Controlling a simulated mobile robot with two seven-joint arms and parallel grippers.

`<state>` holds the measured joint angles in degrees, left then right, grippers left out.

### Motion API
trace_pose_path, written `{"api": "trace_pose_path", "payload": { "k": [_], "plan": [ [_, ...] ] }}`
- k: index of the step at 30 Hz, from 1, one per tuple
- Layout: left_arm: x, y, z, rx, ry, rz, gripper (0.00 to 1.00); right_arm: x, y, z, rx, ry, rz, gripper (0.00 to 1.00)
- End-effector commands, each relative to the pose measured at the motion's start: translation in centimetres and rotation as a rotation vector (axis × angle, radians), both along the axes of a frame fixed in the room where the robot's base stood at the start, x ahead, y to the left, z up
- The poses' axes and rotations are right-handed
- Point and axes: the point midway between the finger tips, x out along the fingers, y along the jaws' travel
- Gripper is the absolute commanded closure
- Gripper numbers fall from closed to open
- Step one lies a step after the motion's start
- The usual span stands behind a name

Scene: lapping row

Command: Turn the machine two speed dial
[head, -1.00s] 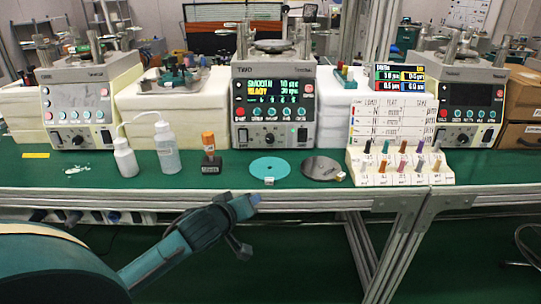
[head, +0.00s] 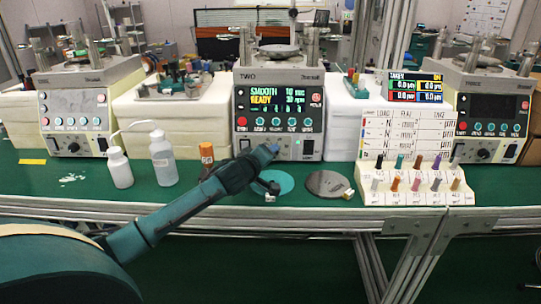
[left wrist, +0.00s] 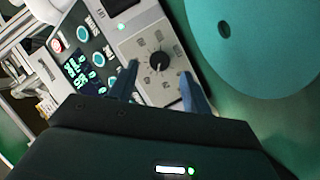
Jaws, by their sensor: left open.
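Machine two (head: 277,88) stands at the centre of the bench, its screen lit with SMOOTH and READY. Its black round speed dial (left wrist: 158,62) shows in the left wrist view on a light plate with marks around it and a pale pointer line. My left gripper (left wrist: 158,75) is open, its two blue fingers on either side of the dial in that view, apart from it. In the head view my left gripper (head: 270,166) is in front of the machine's lower panel and hides the dial. My right gripper is not in view.
Two bottles (head: 163,160) and an orange-topped block (head: 206,155) stand left of the gripper. A teal disc (head: 283,184) and a grey disc (head: 327,184) lie in front of the machine. A rack of coloured pegs (head: 415,190) stands to the right.

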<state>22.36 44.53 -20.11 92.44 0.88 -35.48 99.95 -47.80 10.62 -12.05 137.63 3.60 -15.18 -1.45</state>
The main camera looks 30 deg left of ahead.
Motion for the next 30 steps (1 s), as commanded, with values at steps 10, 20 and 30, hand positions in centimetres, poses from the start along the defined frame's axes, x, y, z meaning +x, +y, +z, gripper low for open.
{"api": "trace_pose_path", "payload": {
  "k": [10,20,30],
  "plan": [
    [3.0,0.5,-0.7,0.0,-0.001,0.0,0.51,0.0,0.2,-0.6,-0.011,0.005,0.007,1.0],
    [3.1,0.5,-0.8,0.001,0.0,0.0,0.54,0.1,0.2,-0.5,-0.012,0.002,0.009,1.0],
    [3.1,0.5,-0.8,0.001,0.0,0.0,0.82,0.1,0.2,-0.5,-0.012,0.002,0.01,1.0]
  ]
}}
